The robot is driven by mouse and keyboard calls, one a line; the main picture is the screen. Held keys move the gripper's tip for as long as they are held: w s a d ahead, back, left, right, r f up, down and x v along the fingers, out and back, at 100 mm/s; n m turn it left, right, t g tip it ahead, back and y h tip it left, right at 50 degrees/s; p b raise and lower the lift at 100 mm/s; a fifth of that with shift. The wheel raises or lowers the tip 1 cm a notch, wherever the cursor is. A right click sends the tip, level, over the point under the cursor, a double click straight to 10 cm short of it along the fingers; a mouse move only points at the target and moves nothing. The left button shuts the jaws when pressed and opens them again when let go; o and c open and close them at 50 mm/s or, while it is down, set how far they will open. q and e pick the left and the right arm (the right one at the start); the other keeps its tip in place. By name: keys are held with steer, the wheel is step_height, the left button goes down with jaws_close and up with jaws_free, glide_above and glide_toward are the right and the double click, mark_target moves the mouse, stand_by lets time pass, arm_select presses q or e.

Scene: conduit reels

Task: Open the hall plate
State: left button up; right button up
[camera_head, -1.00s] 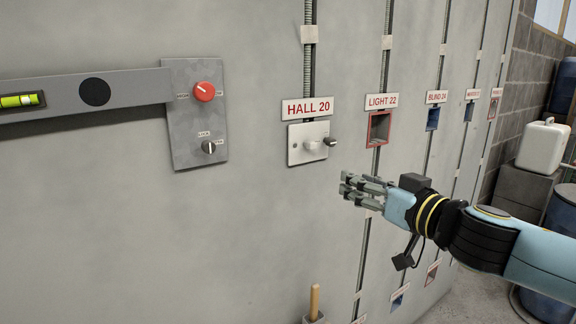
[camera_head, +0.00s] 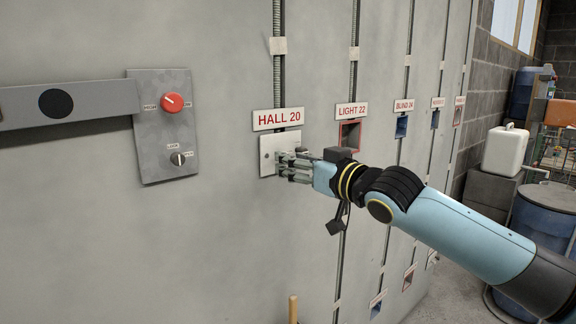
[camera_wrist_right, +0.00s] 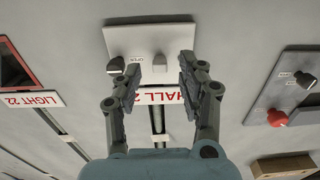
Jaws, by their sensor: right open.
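The hall plate (camera_head: 267,158) is a pale square plate on the grey wall, just under the red-lettered HALL 20 sign (camera_head: 278,118). It lies flat against the wall. Whether a finger touches either knob I cannot tell. My left gripper is out of view.
A grey panel with a red dial (camera_head: 171,103) and a small lock knob (camera_head: 178,158) is left of the plate. The red-framed LIGHT 22 opening (camera_head: 350,134) is to the right. A wooden handle (camera_head: 293,308) stands below. Wall between is clear.

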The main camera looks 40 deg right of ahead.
steer(key=shift+w, duration=1.15)
jaws_close()
